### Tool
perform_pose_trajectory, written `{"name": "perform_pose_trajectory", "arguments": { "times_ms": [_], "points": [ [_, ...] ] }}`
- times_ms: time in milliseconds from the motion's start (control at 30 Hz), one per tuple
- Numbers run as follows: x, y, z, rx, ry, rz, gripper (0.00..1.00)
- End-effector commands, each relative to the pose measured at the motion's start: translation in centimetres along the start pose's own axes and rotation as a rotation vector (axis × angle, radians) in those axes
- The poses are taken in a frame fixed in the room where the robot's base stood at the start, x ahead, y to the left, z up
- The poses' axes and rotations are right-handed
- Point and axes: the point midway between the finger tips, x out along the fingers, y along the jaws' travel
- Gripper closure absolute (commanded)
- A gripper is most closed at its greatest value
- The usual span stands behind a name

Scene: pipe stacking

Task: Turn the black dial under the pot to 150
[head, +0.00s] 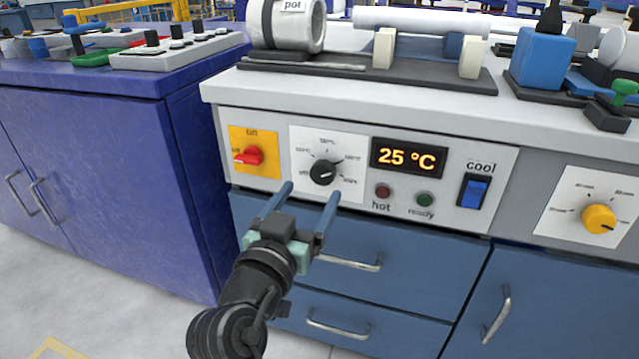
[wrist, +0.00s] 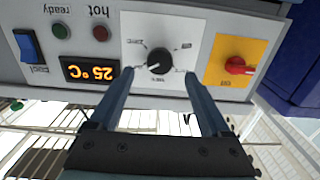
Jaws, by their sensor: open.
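The black dial (head: 323,172) sits on a white scale plate on the panel, below the pot (head: 287,22). The markings around the dial are too small to read surely. In the wrist view the dial (wrist: 160,61) shows upside down, just beyond and between my fingertips. My gripper (head: 312,192) is open and empty, its two blue fingers pointing at the panel on either side of the dial's line, apart from the dial. The display (head: 408,157) reads 25 °C.
A red switch (head: 249,156) is left of the dial. Hot and ready lamps and a blue cool switch (head: 473,191) are to the right. A yellow dial (head: 599,218) is further right. Drawers with handles (head: 348,263) lie below the panel.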

Motion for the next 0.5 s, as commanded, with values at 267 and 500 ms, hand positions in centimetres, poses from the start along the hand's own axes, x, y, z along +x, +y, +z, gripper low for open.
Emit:
{"name": "perform_pose_trajectory", "arguments": {
  "times_ms": [267, 500],
  "points": [
    [4.4, 0.1, 0.1, 0.001, 0.001, 0.002, 0.19],
    [5.7, 0.1, 0.0, 0.000, 0.000, 0.001, 0.19]
  ]
}}
